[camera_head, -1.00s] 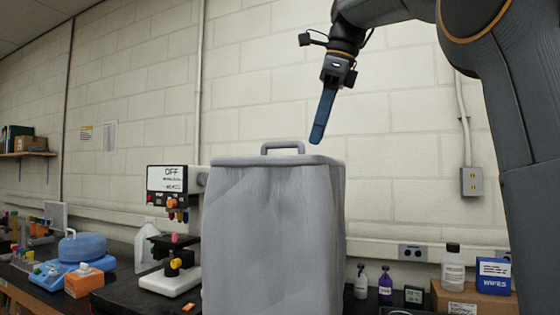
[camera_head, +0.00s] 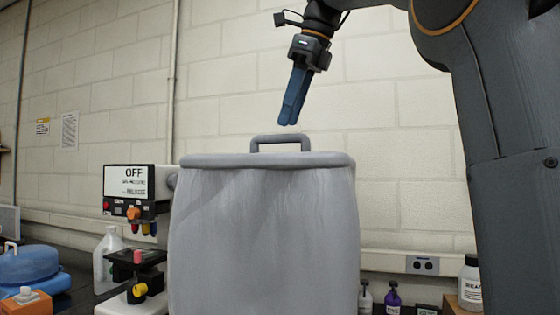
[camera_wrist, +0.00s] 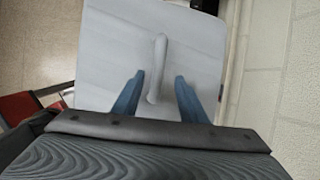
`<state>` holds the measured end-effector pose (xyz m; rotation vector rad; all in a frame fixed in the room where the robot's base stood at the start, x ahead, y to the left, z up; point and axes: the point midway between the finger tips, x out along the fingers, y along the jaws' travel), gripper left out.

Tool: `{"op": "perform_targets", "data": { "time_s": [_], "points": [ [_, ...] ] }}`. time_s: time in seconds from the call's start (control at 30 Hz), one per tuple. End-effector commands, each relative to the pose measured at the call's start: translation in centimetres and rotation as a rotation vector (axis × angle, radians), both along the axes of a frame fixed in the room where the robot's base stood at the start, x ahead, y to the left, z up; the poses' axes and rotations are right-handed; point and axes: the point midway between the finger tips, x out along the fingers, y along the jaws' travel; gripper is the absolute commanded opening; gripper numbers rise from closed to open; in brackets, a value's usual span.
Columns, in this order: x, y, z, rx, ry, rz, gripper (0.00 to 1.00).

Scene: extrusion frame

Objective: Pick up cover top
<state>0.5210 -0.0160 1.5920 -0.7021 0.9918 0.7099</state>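The grey cover (camera_head: 265,240) stands on the bench in the middle of the head view, with a flat top and a loop handle (camera_head: 281,139). The handle also shows in the wrist view (camera_wrist: 158,70), running lengthwise between my two blue fingers. My gripper (camera_head: 290,122) is above the handle, pointing down and slightly tilted, and apart from it in the head view. In the wrist view my gripper (camera_wrist: 160,78) has its fingers spread apart, one on each side of the handle's line, with nothing held. The cover hides whatever is inside it.
A device with an OFF screen (camera_head: 127,182) stands close to the cover's left. A white jug (camera_head: 107,258) and a blue container (camera_head: 30,268) are farther left. Small bottles (camera_head: 391,298) stand to the right. The wall is behind; the space above the cover is clear.

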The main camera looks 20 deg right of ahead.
Motion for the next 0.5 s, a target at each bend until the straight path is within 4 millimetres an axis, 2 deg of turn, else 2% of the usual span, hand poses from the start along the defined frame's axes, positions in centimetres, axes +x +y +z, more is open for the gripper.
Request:
{"op": "perform_targets", "data": {
  "time_s": [0.3, 0.5],
  "points": [
    [1.2, 1.1, -3.6, -0.001, 0.003, 0.000, 0.39],
    [1.6, 1.2, -4.4, -0.001, 0.001, 0.000, 0.39]
  ]
}}
